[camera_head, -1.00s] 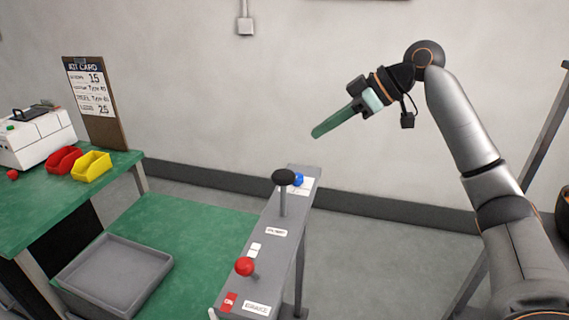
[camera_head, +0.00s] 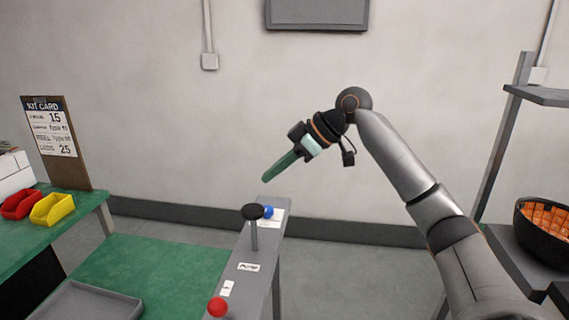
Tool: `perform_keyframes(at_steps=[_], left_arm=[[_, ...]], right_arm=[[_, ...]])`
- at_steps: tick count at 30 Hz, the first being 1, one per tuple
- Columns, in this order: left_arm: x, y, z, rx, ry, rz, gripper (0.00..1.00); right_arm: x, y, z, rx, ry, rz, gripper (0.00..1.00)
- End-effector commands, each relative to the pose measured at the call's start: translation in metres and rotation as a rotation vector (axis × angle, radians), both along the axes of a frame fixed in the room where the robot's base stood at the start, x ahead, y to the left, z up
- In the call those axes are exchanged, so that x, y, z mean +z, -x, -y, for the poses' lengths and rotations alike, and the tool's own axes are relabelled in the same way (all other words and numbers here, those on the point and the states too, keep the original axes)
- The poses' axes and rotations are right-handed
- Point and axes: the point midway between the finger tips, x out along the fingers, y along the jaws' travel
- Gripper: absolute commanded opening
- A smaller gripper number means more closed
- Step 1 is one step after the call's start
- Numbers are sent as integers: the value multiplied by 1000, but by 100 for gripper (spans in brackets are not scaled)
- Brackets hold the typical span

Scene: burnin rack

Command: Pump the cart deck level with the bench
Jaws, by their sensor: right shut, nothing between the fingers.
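The cart deck (camera_head: 150,262) is a green surface at the lower left, lower than the green bench top (camera_head: 75,206) beside it. A grey control panel (camera_head: 262,240) runs along the deck's right side. My left gripper is not in view.
A grey tray (camera_head: 92,300) lies on the deck. Red (camera_head: 20,204) and yellow (camera_head: 52,208) bins and a kit card (camera_head: 52,133) stand on the bench. At right, a rack (camera_head: 545,95) holds a black basket (camera_head: 541,240) of orange items. Bare floor lies right of the panel.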

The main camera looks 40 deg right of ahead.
Motion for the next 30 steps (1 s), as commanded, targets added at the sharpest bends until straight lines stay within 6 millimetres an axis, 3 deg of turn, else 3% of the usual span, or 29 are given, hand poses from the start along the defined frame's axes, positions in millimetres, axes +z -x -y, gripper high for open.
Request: perform_keyframes(at_steps=[6, 12, 27, 30], left_arm=[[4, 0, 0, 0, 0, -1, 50], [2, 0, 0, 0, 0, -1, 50], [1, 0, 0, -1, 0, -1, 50], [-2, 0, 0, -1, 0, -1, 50]], right_arm=[[-33, -25, -23, 3, 0, -2, 0], [-61, -23, -20, -1, 1, -2, 0], [-70, -23, -20, 0, 0, 2, 0], [-81, -24, -20, 0, 0, -2, 0]])
